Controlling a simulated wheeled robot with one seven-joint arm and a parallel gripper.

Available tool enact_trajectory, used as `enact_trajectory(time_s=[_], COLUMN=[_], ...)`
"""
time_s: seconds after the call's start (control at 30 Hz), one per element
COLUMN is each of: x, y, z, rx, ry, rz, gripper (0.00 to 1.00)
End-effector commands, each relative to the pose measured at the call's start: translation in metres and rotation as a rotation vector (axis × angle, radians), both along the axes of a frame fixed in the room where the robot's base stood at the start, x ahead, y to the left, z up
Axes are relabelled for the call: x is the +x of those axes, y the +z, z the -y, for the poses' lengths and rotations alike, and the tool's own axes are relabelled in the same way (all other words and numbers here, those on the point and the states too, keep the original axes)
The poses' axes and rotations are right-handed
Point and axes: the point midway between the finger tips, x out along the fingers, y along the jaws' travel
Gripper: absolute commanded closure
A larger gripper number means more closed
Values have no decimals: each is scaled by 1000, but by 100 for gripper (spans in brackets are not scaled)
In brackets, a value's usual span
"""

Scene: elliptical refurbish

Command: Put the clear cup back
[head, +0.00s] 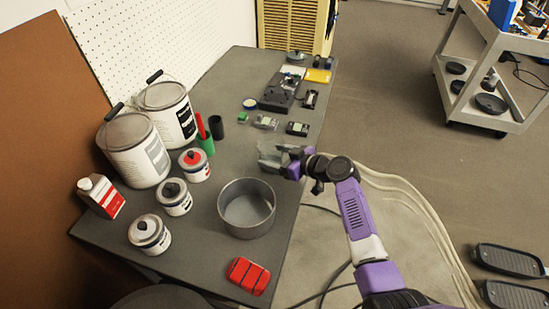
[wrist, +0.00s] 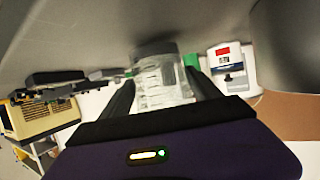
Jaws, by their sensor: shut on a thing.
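The clear cup (wrist: 160,82) is between the two dark fingers of my gripper (wrist: 158,92) in the wrist view, which shows the scene upside down. My gripper is shut on the cup's sides. In the head view my gripper (head: 272,154) is at the table's right edge, just beyond the large grey round pan. The cup is hard to make out there. I cannot tell whether its base touches the grey table (head: 185,235) or is slightly above it.
The open grey pan (head: 247,208) stands near my gripper. Small cans, including a red-topped can (head: 195,165), and two large paint buckets (head: 134,148) stand left. Red and green cylinders (head: 206,143) and small dark boxes (head: 298,129) lie beyond. A red block (head: 248,275) is at the front.

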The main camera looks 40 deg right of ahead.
Motion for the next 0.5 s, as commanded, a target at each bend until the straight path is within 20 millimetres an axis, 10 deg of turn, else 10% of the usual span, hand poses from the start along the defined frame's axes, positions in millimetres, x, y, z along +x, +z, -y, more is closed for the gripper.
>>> enact_trajectory(time_s=[0.47, 0.5], x=[0, 0], y=[-9, -9], z=[0, 0], rx=[-1, -1], ry=[0, 0], rz=[1, 0], gripper=[74, 26])
